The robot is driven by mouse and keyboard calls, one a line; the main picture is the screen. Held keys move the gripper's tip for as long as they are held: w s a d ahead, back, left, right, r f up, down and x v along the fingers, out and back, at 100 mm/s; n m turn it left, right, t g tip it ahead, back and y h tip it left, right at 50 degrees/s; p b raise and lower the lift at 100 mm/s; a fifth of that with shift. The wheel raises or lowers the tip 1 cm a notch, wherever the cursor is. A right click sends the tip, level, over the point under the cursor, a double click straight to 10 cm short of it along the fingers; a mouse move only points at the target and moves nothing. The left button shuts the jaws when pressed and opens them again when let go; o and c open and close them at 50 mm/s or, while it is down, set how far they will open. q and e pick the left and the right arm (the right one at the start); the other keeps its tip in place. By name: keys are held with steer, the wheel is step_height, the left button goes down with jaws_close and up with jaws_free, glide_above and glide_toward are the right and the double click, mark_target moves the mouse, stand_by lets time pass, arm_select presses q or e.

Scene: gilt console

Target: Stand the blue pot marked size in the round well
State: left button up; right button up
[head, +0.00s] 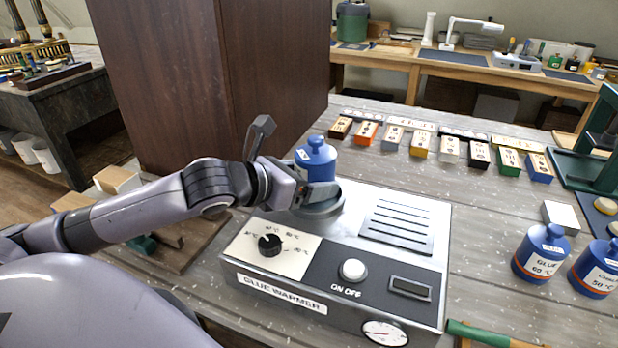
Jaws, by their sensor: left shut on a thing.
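A blue pot (316,155) with a knobbed lid is upright at the back left of the glue warmer (335,262). Its small white label is turned to the left and too small to read. My left gripper (318,192) is shut on this pot, low on its body. The grey rim of the round well (323,209) shows just below the gripper. The gripper hides the pot's base, so I cannot tell whether it rests in the well or is just above it. My right gripper is not in view.
Two blue pots, one marked GLUE 60 °C (541,255) and one partly cut off (598,268), stand right of the warmer. A row of labelled blocks (420,144) lies behind. A tall brown cabinet (215,85) stands behind my left arm. A green-handled tool (478,333) lies in front right.

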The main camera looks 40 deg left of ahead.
arm_select(q)
steer(key=shift+f, duration=0.5)
